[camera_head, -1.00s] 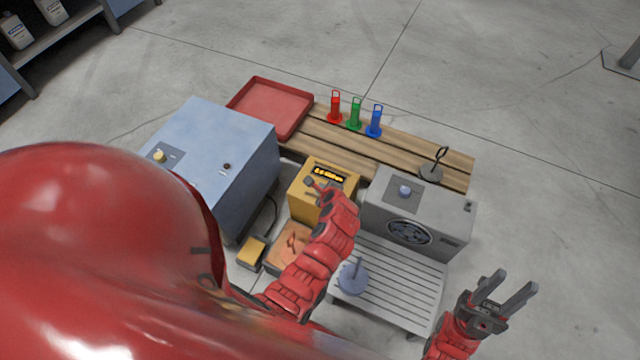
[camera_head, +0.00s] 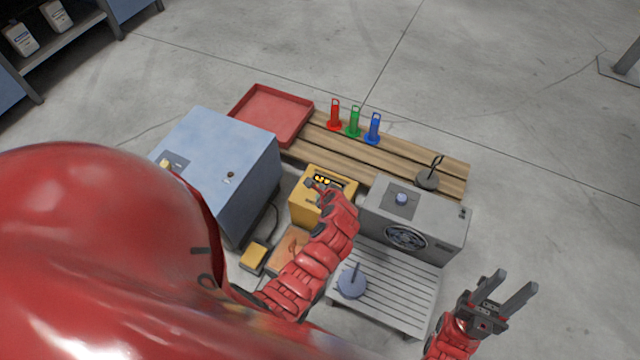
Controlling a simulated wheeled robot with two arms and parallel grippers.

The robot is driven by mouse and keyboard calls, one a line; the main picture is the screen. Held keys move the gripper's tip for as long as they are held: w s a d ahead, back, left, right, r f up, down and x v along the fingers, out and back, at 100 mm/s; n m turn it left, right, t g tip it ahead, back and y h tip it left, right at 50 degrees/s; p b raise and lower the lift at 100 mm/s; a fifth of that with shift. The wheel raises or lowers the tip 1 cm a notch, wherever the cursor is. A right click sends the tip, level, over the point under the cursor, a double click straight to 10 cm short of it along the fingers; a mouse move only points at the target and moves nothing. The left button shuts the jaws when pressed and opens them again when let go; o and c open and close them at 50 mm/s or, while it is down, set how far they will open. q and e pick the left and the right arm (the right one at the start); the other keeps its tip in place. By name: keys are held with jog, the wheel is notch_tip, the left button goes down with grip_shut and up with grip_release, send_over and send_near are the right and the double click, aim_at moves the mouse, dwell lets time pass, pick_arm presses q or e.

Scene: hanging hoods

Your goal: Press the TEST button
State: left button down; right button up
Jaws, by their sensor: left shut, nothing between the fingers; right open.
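A yellow box (camera_head: 305,210) with a lit amber display (camera_head: 333,184) stands in the middle of the work area. My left gripper (camera_head: 313,184) is shut and empty, at the top of this box beside the display, and covers part of it. I cannot tell whether its tip touches the box. No TEST label is readable, and any button there is hidden or too small to make out. My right gripper (camera_head: 505,291) is open and empty, low on the right, clear of the boxes.
A blue cabinet (camera_head: 245,150) stands left of the yellow box and a grey box (camera_head: 440,222) with a round fan grille stands right. Red, green and blue tags (camera_head: 373,128) and a red tray (camera_head: 268,113) are behind. A slatted rack (camera_head: 405,290) lies in front.

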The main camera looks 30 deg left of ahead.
pick_arm(q)
jog(key=shift+r+p, duration=1.05)
jog(key=shift+r, duration=0.25)
jog(key=shift+f, duration=0.1)
